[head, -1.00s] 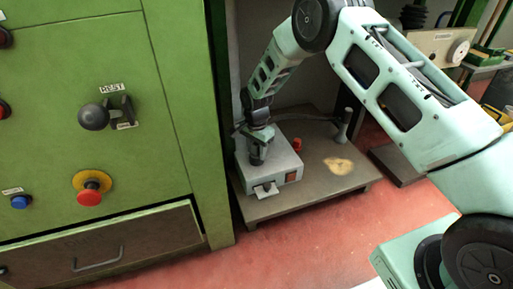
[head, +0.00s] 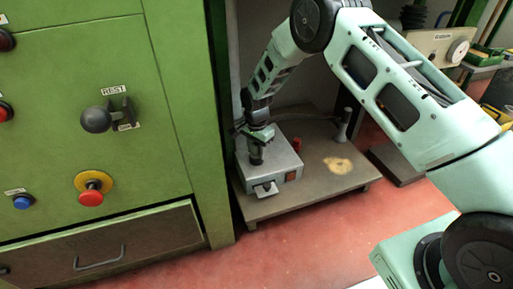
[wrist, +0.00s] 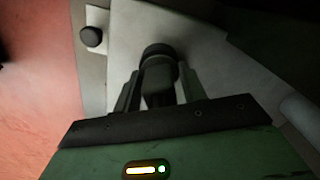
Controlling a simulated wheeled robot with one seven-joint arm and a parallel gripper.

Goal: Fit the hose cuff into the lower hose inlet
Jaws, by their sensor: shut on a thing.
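My gripper (head: 257,143) is low over the grey metal box (head: 283,158) on the low bench. In the wrist view my gripper (wrist: 159,75) has its two fingers closed on the sides of a dark round piece (wrist: 158,52), which looks like the hose cuff. In the head view this dark piece (head: 256,156) is upright under the fingers, at or just above the box top; I cannot tell if it touches. A lower hose inlet cannot be made out in either view.
The box has an orange-red switch (head: 291,177) and a front tab (head: 266,190). A red piece (head: 297,144) stands by its back edge. A grey post (head: 344,126) stands on the bench (head: 315,187). The green cabinet (head: 165,100) is close on the left.

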